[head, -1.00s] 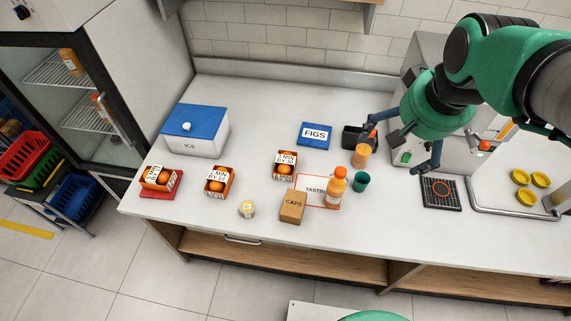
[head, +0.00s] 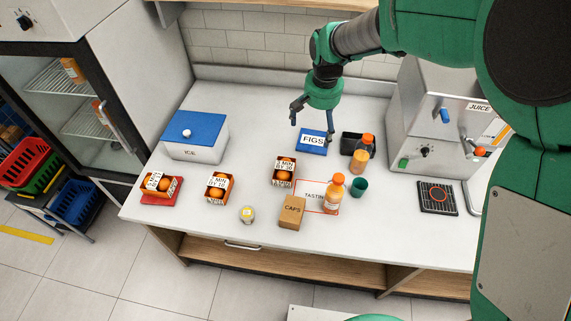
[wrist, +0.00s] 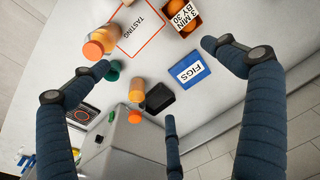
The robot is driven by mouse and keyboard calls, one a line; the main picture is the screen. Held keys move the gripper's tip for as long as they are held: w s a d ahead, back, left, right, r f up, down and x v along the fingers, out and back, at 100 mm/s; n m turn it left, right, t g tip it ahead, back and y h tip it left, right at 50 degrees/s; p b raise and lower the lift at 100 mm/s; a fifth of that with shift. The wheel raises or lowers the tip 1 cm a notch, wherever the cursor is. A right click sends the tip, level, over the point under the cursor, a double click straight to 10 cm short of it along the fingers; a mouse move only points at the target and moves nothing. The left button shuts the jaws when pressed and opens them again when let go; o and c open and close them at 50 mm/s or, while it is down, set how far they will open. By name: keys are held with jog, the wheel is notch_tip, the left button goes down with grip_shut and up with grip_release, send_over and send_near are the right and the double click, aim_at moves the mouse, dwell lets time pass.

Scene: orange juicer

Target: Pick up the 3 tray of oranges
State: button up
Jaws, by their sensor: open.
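Three small orange-brown trays of oranges stand in a row on the counter. The right one (head: 284,172) bears a label that seems to read "3 MIN BY 30"; it also shows in the wrist view (wrist: 184,27), where "3 MIN BY 30" is clear. The middle tray (head: 218,187) and the left tray (head: 160,185) have other labels, too small to read surely. My gripper (head: 312,122) is open and empty, above the blue FIGS box, behind and right of the 3 tray. Its fingers spread wide in the wrist view (wrist: 158,60).
The FIGS box (head: 312,142) lies behind the 3 tray. A CAPS box (head: 292,211), an orange bottle (head: 335,195) and a green cup (head: 359,187) stand nearby. A blue-lidded ice box (head: 195,137) is at left. The juicer (head: 440,125) stands at right.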

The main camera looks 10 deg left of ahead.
jog(key=g, duration=0.1)
send_over(288, 166)
notch_tip(288, 166, down, 14)
jog(key=shift+p, duration=0.35)
jog(key=shift+f+b, duration=0.45)
jog(key=shift+f, duration=3.75)
jog(key=shift+f, duration=0.15)
jog(key=shift+d+f+b, duration=0.1)
jog(key=shift+f+b, duration=0.3)
jog(key=shift+f, duration=2.1)
jog(key=c, duration=1.2)
jog(key=shift+r, duration=0.15)
